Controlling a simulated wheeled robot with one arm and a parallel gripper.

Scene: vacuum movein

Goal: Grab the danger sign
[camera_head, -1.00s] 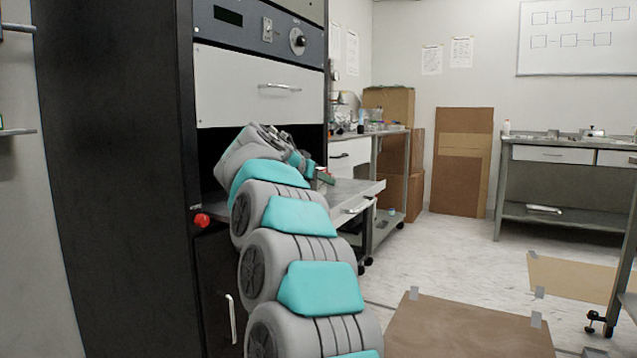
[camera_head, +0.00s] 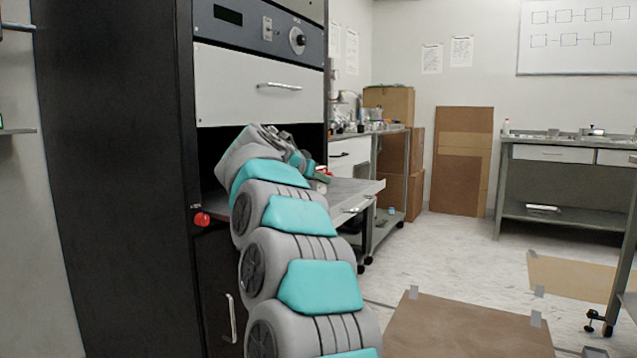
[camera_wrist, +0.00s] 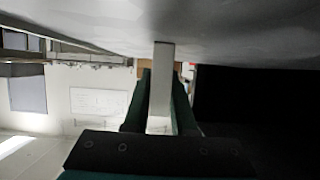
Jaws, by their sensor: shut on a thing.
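The danger sign is most likely the small white and red thing (camera_head: 323,172) at the gripper's tip in the head view, over the pulled-out grey shelf; its face cannot be read. In the wrist view a narrow pale strip (camera_wrist: 161,85), seemingly this sign seen edge-on, stands between the two dark fingers. My gripper (camera_wrist: 162,100) is shut on it. In the head view my gripper (camera_head: 314,172) is small and partly hidden by my own wrist. I cannot tell whether the sign touches the shelf.
The grey shelf (camera_head: 358,190) juts from the black cabinet (camera_head: 110,170) under a white drawer (camera_head: 255,88). A red knob (camera_head: 201,219) sits on the cabinet's edge. A wheeled bench (camera_head: 385,135) stands behind. Brown sheets (camera_head: 465,328) lie taped on the floor at right.

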